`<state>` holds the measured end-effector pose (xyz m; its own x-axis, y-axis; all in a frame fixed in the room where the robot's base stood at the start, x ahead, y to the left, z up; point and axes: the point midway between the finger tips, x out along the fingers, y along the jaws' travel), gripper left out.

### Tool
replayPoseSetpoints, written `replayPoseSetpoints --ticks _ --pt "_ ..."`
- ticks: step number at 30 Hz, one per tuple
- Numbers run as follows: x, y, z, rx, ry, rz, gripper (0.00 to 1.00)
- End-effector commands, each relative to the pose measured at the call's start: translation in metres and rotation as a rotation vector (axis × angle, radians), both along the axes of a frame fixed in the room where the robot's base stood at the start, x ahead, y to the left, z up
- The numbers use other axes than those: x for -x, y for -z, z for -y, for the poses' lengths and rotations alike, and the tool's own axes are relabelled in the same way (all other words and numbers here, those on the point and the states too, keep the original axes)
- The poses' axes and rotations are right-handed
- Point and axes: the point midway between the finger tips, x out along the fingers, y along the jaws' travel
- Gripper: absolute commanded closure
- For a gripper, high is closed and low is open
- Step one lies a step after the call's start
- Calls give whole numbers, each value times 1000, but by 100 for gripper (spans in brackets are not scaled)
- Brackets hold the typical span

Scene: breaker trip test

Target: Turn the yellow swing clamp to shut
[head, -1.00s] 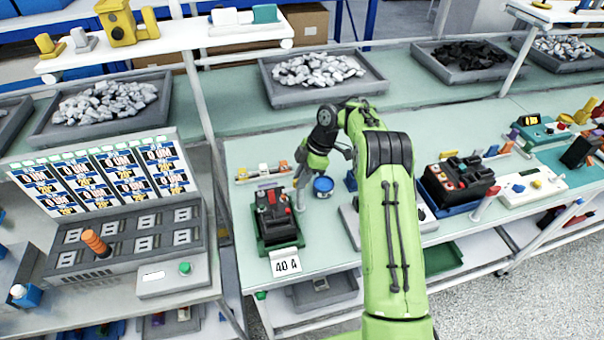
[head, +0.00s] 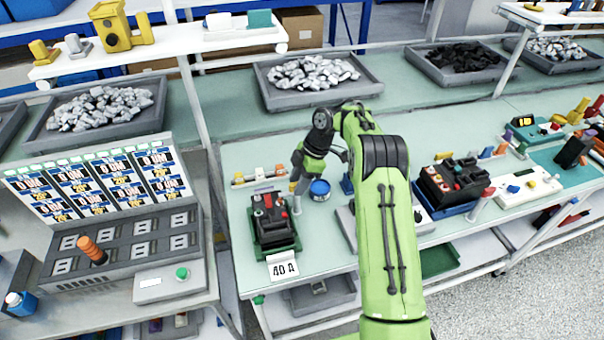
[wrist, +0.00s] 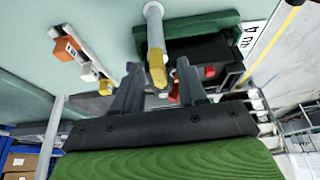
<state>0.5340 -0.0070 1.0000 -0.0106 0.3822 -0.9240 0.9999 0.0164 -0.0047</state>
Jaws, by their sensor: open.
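The yellow swing clamp (wrist: 158,68) sits on an upright pale post (wrist: 153,22) beside the green tray (wrist: 188,22), which holds a dark breaker unit (wrist: 205,47). In the wrist view the yellow arm reaches between the two fingers of my gripper (wrist: 160,85). The fingers are apart, one on each side of it; I cannot tell whether either touches it. In the head view my gripper (head: 296,182) is at the left of the bench, behind the green tray (head: 277,250). The clamp is mostly hidden there, with a bit of yellow (head: 293,187) showing.
A rail with small orange, white and yellow blocks (head: 258,176) lies behind the tray. A blue round container (head: 319,190) stands close to the right of my gripper. A 40 A card (head: 283,268) hangs at the tray's front. A test console (head: 125,250) stands at left.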

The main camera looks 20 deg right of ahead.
Motion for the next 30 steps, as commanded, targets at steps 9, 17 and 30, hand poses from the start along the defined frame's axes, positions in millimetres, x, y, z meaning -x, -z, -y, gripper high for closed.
replayPoseSetpoints --ticks 9,17,30 --pt "-2 -76 31 -2 5 6 58" --pt "-3 -134 54 0 4 1 58" --pt "-2 -142 59 0 1 -3 58"
